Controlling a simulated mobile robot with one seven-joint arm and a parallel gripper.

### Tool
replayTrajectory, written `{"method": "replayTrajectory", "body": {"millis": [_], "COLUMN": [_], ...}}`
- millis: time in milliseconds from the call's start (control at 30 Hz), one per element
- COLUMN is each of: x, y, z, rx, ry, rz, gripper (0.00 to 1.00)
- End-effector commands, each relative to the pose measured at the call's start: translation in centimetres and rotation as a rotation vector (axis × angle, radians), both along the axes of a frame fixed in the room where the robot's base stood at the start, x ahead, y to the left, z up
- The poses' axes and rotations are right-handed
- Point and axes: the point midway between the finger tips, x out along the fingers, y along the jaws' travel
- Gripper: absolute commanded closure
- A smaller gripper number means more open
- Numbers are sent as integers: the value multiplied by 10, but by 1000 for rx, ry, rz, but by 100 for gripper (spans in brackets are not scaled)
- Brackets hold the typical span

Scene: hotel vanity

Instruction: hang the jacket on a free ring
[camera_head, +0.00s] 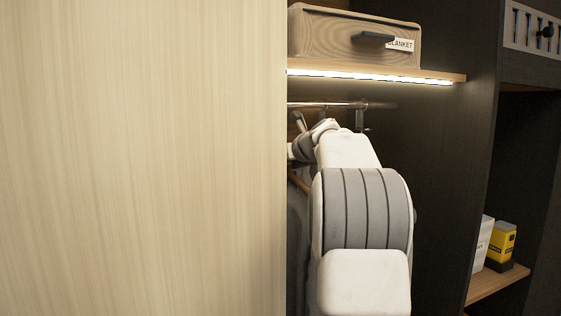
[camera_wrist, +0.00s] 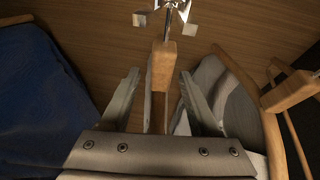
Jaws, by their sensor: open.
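In the wrist view my gripper (camera_wrist: 160,88) is open, with a finger on each side of a wooden hanger neck (camera_wrist: 162,62). A gap shows between the fingers and the wood. A metal fitting (camera_wrist: 165,14) is just beyond the neck; whether they are joined I cannot tell. A dark blue garment (camera_wrist: 40,95) lies left of my gripper, and a grey and white garment (camera_wrist: 240,110) on a wooden hanger lies right. Which is the jacket I cannot tell. In the head view, my arm hides most of the space under the metal rail (camera_head: 335,105).
A pale wooden panel (camera_head: 140,160) fills the left of the head view. A shelf (camera_head: 440,76) with a blanket box (camera_head: 340,38) is above the rail. A dark partition (camera_head: 445,170) stands right; beyond it, a yellow box (camera_head: 502,240) sits on a low shelf. Another hanger (camera_wrist: 290,92) is at right.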

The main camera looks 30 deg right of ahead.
Motion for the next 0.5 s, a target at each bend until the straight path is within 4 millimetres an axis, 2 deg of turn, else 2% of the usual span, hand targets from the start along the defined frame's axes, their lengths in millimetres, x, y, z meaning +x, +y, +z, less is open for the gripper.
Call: {"method": "replayTrajectory", "body": {"millis": [167,267,500], "x": [-4,-14,-62], "y": [0,1,5], "z": [-1,3,23], "rx": [1,0,-1], "ry": [3,1,-2], "rz": [0,-1,-3], "gripper": [38,38,38]}}
